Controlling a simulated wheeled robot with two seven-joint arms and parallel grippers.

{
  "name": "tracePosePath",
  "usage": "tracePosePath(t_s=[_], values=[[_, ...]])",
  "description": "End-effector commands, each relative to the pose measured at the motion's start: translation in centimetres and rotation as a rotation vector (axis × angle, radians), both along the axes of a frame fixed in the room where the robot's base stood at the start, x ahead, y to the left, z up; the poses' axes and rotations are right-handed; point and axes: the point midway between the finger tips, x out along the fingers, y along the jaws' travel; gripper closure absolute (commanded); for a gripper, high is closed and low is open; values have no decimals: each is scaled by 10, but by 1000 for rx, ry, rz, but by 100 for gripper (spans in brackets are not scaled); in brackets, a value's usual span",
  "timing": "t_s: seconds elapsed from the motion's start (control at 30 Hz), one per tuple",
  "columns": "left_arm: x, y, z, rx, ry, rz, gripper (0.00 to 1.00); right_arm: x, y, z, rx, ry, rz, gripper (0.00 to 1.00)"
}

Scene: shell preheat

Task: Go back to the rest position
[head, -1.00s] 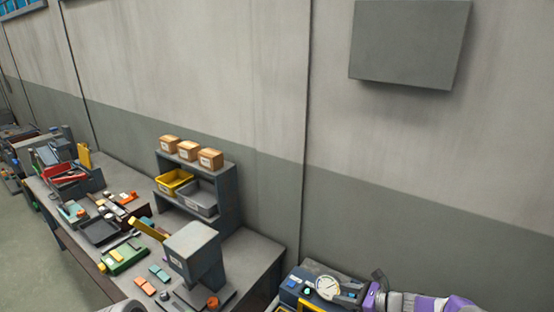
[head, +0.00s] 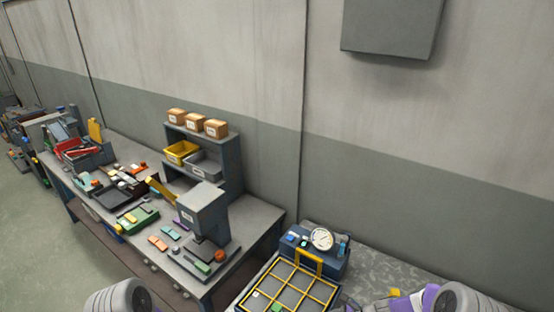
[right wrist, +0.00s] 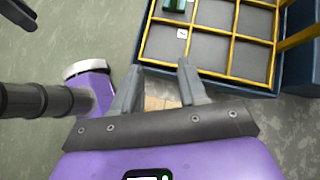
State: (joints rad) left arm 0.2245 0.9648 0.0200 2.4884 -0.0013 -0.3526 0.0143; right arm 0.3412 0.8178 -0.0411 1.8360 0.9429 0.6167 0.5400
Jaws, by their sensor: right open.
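My right gripper (right wrist: 158,84) is open in the right wrist view, with its two grey fingers apart. Its fingertips are beside the near edge of a yellow-divided tray (right wrist: 206,48). A small tan patch shows between the finger bases; I cannot tell what it is. In the head view my purple right arm is at the bottom right, in front of the bench. A grey link of mine shows at the bottom left, but my left gripper is not in view.
The tray (head: 259,306) holds a small white piece and a green piece. A blue box with a round gauge (head: 322,239) stands behind it. A crowded workbench (head: 262,218) with a press (head: 203,208) and shelf (head: 236,165) is to the left. A grey panel hangs on the wall.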

Motion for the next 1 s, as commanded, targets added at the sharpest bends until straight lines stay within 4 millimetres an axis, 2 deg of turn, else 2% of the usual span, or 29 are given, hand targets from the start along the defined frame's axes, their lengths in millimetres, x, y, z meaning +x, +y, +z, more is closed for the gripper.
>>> tracePosePath(t_s=[0.1, 0.23, 0.3, 0.37, 0.53, 0.57, 0.6, 1.0], values=[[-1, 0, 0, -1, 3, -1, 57, -56, 15, -41, -161, -5, 226, 57], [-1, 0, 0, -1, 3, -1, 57, -126, 26, -79, -354, -103, 602, 57], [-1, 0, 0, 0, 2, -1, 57, -155, 33, -90, -426, -195, 800, 57], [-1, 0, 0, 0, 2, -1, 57, -176, 39, -94, -465, -287, 956, 57], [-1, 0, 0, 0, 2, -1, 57, -222, 70, -90, -504, -604, 1318, 57], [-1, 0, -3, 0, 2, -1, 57, -227, 75, -91, -505, -657, 1357, 57], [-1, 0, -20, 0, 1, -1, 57, -221, 71, -109, -514, -641, 1338, 57], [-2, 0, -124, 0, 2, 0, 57, -220, 70, -213, -516, -633, 1331, 57]])
